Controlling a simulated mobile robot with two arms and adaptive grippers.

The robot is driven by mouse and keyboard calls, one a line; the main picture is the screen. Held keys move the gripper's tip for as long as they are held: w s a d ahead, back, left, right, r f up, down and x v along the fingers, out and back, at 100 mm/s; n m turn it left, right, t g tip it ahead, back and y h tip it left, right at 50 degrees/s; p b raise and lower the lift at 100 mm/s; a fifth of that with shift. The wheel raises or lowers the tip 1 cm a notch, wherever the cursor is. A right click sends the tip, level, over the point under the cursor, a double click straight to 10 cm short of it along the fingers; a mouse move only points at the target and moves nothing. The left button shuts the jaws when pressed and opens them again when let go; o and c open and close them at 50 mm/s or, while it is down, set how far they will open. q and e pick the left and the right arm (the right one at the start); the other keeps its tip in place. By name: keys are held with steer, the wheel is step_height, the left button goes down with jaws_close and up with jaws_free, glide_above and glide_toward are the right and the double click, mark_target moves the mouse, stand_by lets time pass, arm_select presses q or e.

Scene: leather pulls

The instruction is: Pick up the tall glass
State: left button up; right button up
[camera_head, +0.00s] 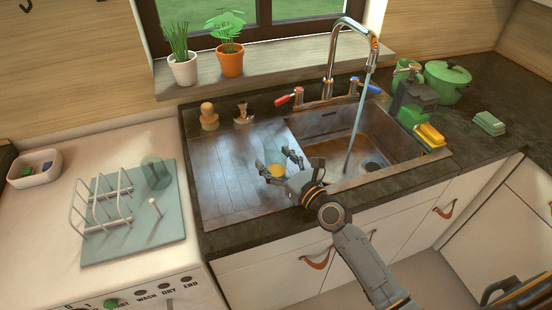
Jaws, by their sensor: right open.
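A translucent, greenish glass (157,172) stands at the back right of the pale blue drying mat (150,240), on the left counter. It is faint against the mat, and I cannot tell for sure that it is the tall glass. My right gripper (273,164) is open over the right part of the sink's drainboard, well to the right of this glass. A small yellow round thing (277,170) shows between its fingers. I cannot tell what it is or whether the fingers touch it. My left gripper is not in view.
A white wire rack (98,205) and a small upright peg (155,206) are on the mat. Water runs from the tall tap (350,30) into the basin (370,150). Sponges and a green pot (446,82) are at right.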

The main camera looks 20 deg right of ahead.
steer(key=x, duration=0.4)
steer(key=shift+d+f, duration=0.1)
steer(key=shift+f, duration=0.05)
steer(key=shift+s, duration=0.1)
steer(key=c, duration=1.4)
jaws_close()
